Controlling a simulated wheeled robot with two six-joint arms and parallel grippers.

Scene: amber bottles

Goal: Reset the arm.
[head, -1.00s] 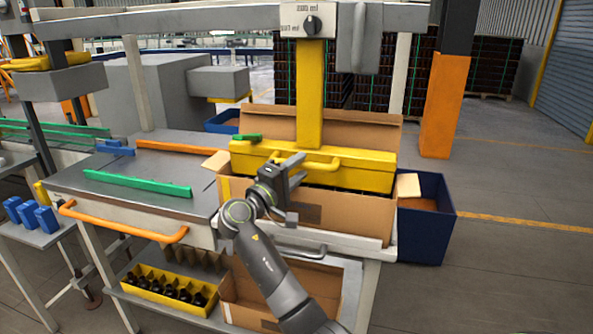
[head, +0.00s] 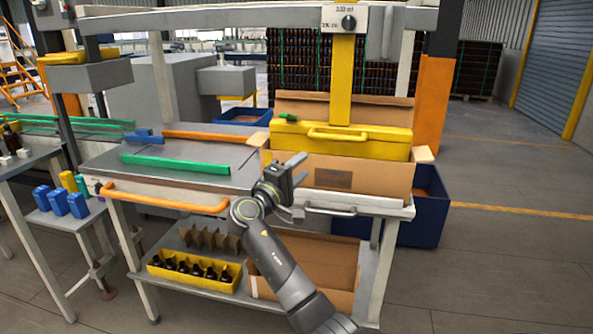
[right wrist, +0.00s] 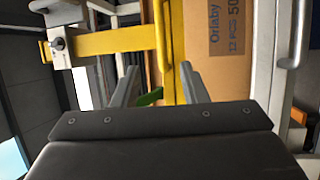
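My right gripper (head: 300,186) is open and empty in the head view. It hangs in front of the left part of a cardboard box (head: 375,184) on the workbench. In the right wrist view its two fingers (right wrist: 158,85) stand apart with nothing held between them. The box's printed side (right wrist: 228,60) and the yellow bar (right wrist: 168,50) show beyond the fingers, with no clear contact. My left gripper is in neither view.
A yellow handled block (head: 375,143) sits over the box. An orange rail (head: 165,199) and a metal handle (head: 330,211) line the bench front. A yellow crate of dark bottles (head: 193,277) sits on the lower shelf. A blue bin (head: 425,222) stands right; floor beyond is open.

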